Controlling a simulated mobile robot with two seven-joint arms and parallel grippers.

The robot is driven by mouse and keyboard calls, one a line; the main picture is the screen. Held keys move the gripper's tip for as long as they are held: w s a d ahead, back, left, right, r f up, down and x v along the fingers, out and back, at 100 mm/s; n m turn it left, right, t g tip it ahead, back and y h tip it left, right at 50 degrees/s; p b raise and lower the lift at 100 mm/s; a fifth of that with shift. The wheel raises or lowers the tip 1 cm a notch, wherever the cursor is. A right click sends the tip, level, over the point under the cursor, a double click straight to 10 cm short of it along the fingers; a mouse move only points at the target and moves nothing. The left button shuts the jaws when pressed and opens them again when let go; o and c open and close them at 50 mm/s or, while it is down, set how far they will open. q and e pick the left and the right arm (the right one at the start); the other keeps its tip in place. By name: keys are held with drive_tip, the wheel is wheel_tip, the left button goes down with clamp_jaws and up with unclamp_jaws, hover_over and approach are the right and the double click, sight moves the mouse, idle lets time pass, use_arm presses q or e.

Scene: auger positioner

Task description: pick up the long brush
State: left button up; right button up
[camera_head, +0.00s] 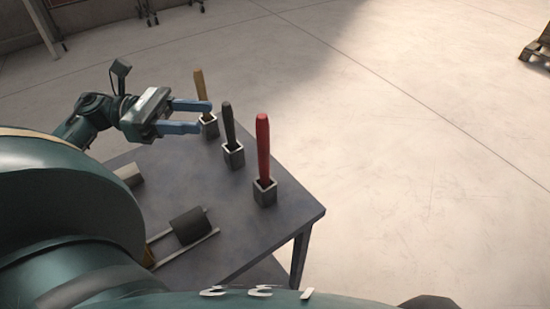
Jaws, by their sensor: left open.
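Three upright handles stand in small square grey holders along the far right side of the dark table (190,165). They are a tan handle (200,84), a black handle (229,122) and a red handle (263,145). The red one looks the longest; I cannot tell which is the long brush, as their lower ends are hidden in the holders. My left gripper (205,116), with blue fingers, is open and empty. Its fingertips point right, close to the tan handle and its holder (209,127); I cannot tell whether they touch. My right gripper is not in view.
Clear floor (420,160) lies to the right. A wooden pallet (538,48) is at the far right.

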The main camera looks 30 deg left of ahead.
use_arm(q)
approach(263, 129)
drive_tip(key=w+d, duration=0.3)
drive_tip(key=shift+f+p+x, duration=0.2)
drive_tip(key=shift+f+x, duration=0.05)
drive_tip(key=shift+x, duration=1.2)
drive_tip(key=shift+f+p+x, duration=0.2)
drive_tip(key=shift+x, duration=1.25)
drive_tip(key=shift+s, duration=0.2)
drive_tip(key=shift+c, duration=0.4)
clamp_jaws()
